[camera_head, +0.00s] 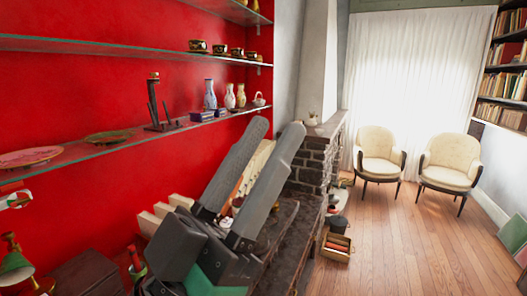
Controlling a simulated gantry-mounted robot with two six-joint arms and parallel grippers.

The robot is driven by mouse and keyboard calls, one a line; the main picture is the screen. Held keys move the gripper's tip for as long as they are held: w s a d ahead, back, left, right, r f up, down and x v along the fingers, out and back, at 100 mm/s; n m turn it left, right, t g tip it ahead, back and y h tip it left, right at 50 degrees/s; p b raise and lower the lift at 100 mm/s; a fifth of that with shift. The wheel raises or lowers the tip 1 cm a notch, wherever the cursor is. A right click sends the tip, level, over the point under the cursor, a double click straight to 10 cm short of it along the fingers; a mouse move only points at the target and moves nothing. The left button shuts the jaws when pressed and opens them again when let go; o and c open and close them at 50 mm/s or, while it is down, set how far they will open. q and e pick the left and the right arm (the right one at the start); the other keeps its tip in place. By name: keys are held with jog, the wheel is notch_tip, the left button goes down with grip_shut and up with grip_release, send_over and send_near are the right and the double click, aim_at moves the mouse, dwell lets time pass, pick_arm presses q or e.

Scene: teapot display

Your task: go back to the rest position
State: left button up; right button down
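My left gripper (275,128) reaches up from the bottom centre, in front of the red wall. Its two long grey fingers are apart, with a gap between them, so it is open. I see nothing held between them. My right gripper is not in view. A small pale pot (312,118) stands on the brick ledge beyond the gripper. A small white vessel with a raised handle (259,100) stands at the right end of the middle glass shelf.
The glass shelf (95,149) carries plates, a dark stand and several vases. An upper shelf (110,47) holds several dark cups. A dark cabinet top (277,226) lies behind the gripper, partly hidden. Two cream chairs (378,152) stand far off; the wooden floor (390,240) is mostly clear.

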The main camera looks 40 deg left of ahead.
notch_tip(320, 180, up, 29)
jog(key=p, duration=2.9)
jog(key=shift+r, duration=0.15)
